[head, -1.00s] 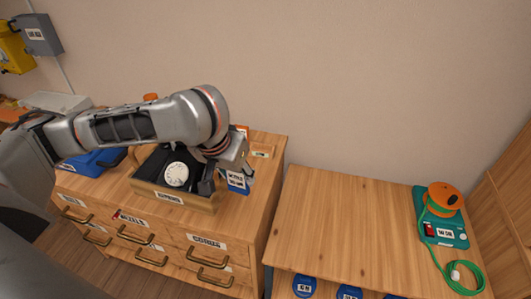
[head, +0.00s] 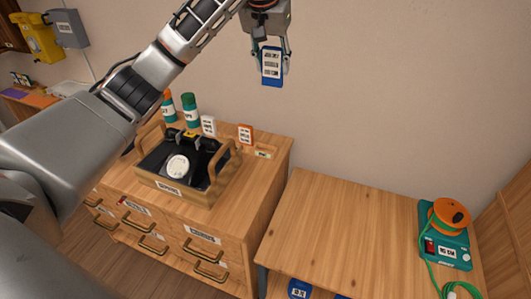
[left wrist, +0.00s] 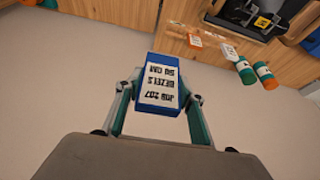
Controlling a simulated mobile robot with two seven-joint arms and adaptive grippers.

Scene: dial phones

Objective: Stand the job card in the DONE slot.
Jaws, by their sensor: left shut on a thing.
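My left gripper (head: 271,62) is shut on the blue job card (head: 271,68), which has a white label with black print. The card hangs upright, high above the cabinet and in front of the wall. My right gripper is not in view.

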